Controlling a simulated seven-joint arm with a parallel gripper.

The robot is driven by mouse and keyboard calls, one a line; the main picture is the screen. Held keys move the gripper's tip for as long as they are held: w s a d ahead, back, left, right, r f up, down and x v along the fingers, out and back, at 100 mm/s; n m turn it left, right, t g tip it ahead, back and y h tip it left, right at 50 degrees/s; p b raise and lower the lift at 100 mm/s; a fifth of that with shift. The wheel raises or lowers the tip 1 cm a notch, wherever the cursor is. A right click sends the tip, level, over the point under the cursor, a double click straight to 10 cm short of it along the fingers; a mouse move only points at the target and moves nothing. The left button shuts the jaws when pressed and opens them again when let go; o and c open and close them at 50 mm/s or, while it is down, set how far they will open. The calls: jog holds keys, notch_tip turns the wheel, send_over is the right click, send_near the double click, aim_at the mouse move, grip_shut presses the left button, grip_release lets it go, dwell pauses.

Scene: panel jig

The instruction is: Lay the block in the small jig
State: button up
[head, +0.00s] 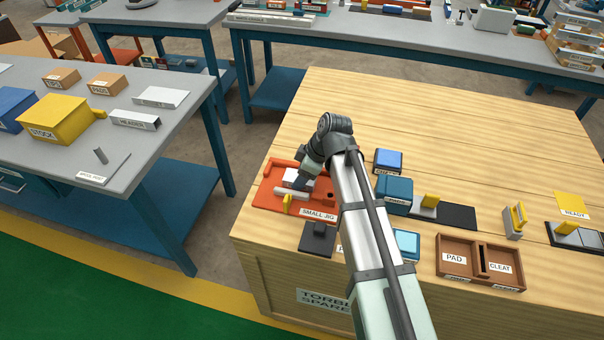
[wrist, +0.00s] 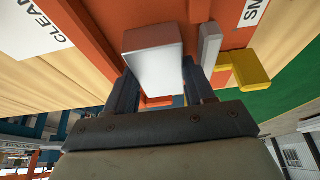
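The small jig (head: 268,197) is an orange fixture at the left end of the wooden bench, with a label on its front edge. Its orange surface also shows in the wrist view (wrist: 88,32). The white block (wrist: 155,62) sits between the two fingers of my gripper (wrist: 160,84), which appear to touch its sides. In the head view the block (head: 293,175) is over the jig, partly hidden by my gripper (head: 302,182). I cannot tell whether it rests on the jig floor. A light grey bar (head: 290,193) and a yellow handle (head: 287,205) are at the jig's front.
A dark block-like fixture (head: 318,238) stands just in front of the jig. Blue boxes (head: 394,190) stand to the right, beyond my arm. A brown two-compartment tray (head: 480,286) is at the front right. Bare wood (head: 400,110) lies behind the jig.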

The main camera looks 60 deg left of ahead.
jog(key=shift+o, duration=0.6)
jog(key=shift+r, duration=0.15)
jog(key=v, duration=1.2)
jog(key=shift+a, duration=0.1)
